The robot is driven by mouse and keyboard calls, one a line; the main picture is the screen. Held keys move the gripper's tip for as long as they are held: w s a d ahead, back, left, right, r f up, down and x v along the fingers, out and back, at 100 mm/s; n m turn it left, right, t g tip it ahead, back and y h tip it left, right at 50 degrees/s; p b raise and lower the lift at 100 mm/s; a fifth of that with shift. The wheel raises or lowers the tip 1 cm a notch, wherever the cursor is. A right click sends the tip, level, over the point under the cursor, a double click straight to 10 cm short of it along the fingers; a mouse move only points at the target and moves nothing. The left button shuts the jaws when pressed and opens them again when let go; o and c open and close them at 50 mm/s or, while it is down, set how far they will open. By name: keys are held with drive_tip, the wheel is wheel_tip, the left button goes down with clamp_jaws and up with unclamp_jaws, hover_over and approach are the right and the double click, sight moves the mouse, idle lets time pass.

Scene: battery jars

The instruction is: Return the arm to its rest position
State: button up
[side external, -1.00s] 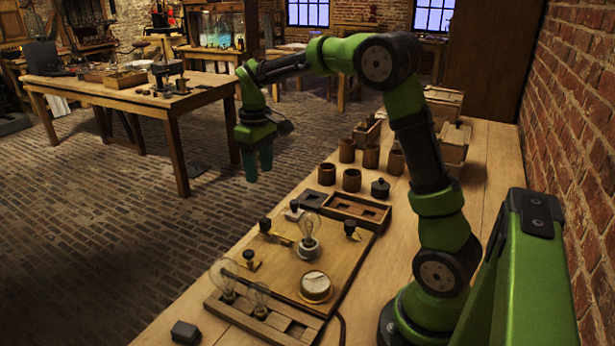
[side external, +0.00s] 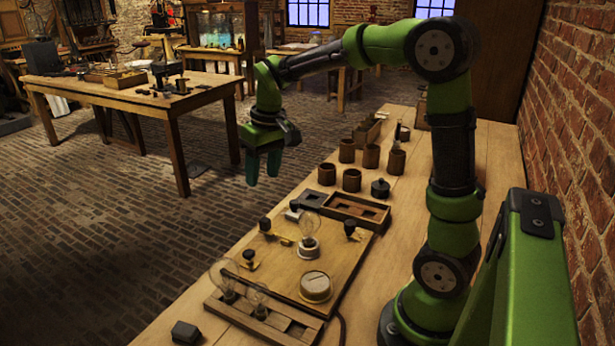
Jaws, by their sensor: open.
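My gripper (side external: 262,168) hangs at the end of my green arm, pointing down, with its two teal fingers apart and nothing between them. It is in the air and shows over the brick floor, left of the workbench edge. My arm rises from its base at the bench's lower right and bends over to the left at the top. Several brown round jars (side external: 351,180) stand on the bench to the right of the gripper, clear of it.
The wooden workbench (side external: 490,160) holds a board with a bulb (side external: 309,235) and a round dial (side external: 316,287), a rack (side external: 262,320) with bulbs, a wooden tray (side external: 355,211) and a dark lidded pot (side external: 380,189). A brick wall (side external: 580,140) stands at the right.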

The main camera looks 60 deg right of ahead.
drive_tip(key=s+a+r+t, duration=0.1)
drive_tip(key=s+a+t, duration=0.1)
drive_tip(key=s+a, duration=0.3)
drive_tip(key=s+a+r+m+t+y, duration=0.1)
drive_tip(key=s+a, duration=0.4)
drive_tip(key=s, duration=0.5)
drive_tip(key=shift+s+a+r+t+y, duration=0.25)
drive_tip(key=shift+r+t, duration=0.35)
drive_tip(key=shift+t, duration=0.6)
